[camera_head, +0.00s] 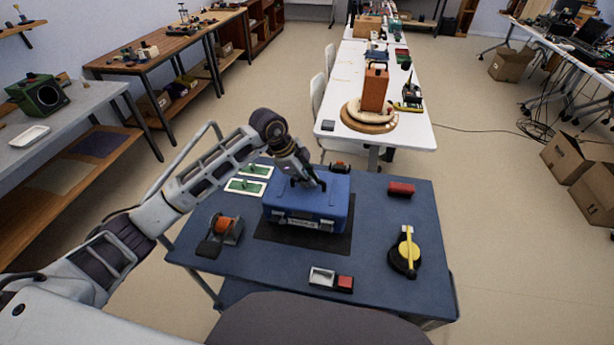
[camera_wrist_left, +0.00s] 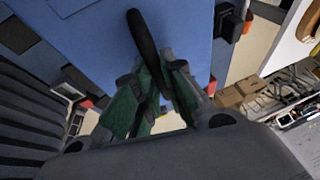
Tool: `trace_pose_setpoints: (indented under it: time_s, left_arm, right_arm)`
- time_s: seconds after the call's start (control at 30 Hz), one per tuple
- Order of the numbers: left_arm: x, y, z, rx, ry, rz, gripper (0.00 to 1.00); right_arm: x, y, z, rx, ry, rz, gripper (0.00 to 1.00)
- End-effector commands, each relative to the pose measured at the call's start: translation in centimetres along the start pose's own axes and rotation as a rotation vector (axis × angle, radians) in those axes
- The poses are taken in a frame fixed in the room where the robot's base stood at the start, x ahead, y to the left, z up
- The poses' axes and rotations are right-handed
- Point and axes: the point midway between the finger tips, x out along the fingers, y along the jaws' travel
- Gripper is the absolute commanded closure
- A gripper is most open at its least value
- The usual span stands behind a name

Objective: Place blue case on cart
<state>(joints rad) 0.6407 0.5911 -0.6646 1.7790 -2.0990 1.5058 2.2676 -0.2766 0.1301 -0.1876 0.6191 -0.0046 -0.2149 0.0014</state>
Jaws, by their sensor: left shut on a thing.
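The blue case (camera_head: 308,206) is on the dark mat (camera_head: 297,242) on top of the blue cart (camera_head: 385,272), or just above it; I cannot tell which. My left gripper (camera_head: 309,183) reaches down to the top of the case from the far left side. It is shut on the case's dark handle. In the left wrist view, the green-padded fingers (camera_wrist_left: 158,92) close around the black handle (camera_wrist_left: 144,45), with the blue case (camera_wrist_left: 95,35) behind them. The case looks level. My right gripper is not in view.
Around the case on the cart are a tape dispenser (camera_head: 221,236), green boards (camera_head: 246,186), a red block (camera_head: 401,189), a black-and-yellow tool (camera_head: 406,250) and a small box with a red part (camera_head: 331,280). A white table (camera_head: 345,85) with an orange case (camera_head: 374,88) stands behind.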

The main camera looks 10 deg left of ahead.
Motion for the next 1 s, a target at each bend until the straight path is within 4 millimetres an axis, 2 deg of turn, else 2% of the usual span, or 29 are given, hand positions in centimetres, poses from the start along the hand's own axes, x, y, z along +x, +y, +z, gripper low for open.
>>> trace_pose_setpoints:
  time_s: [0.23, 0.7, 0.97, 1.0]
  left_arm:
    - [0.0, -0.1, -0.1, 0.002, 0.004, -0.005, 1.00]
    - [3.1, 0.6, 1.2, 0.002, 0.004, -0.005, 1.00]
    - [3.2, 0.6, 1.2, 0.002, 0.004, -0.005, 1.00]
    - [3.4, 0.8, 1.4, 0.000, -0.001, 0.002, 0.83]
  right_arm:
    - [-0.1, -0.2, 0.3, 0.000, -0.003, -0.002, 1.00]
    - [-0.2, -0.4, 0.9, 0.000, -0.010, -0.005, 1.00]
    - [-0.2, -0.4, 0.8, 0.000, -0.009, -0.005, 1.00]
    - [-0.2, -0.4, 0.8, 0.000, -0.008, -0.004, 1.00]
